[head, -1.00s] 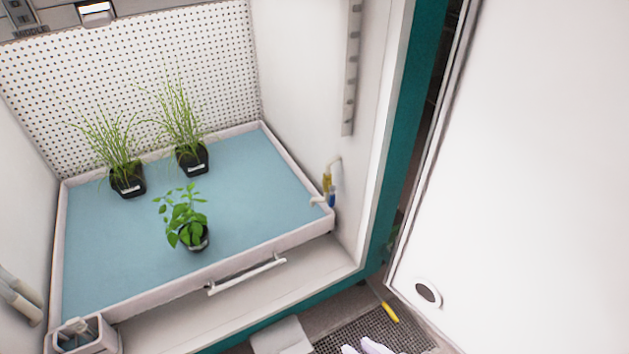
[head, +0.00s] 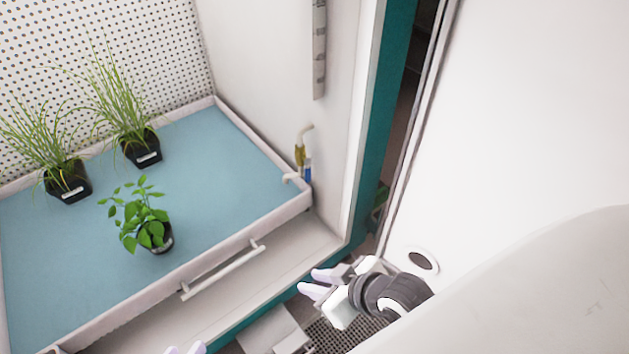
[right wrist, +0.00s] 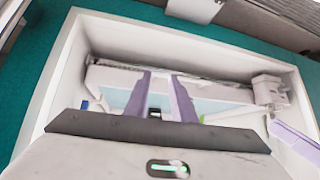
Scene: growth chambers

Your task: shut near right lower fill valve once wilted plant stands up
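The leafy green plant (head: 137,218) stands in a black pot on the blue tray surface (head: 215,165). Its stem is upright and some broad leaves hang outward. A fill valve with a brass body (head: 300,154) and a blue handle (head: 308,171) sits at the tray's right corner, by the chamber wall. My right gripper (head: 318,281) is open and empty, in front of the chamber and below the valve, apart from it. Its fingers (right wrist: 162,98) are spread in the right wrist view, where a small blue part (right wrist: 85,105) shows at left. My left gripper (head: 185,350) shows only separated fingertips at the bottom edge.
Two grassy plants (head: 67,180) stand at the back of the tray. A white handle bar (head: 222,271) runs along the tray front. The open white door (head: 530,110) is at the right, and my right arm crosses in front of it. The valve's front side is clear.

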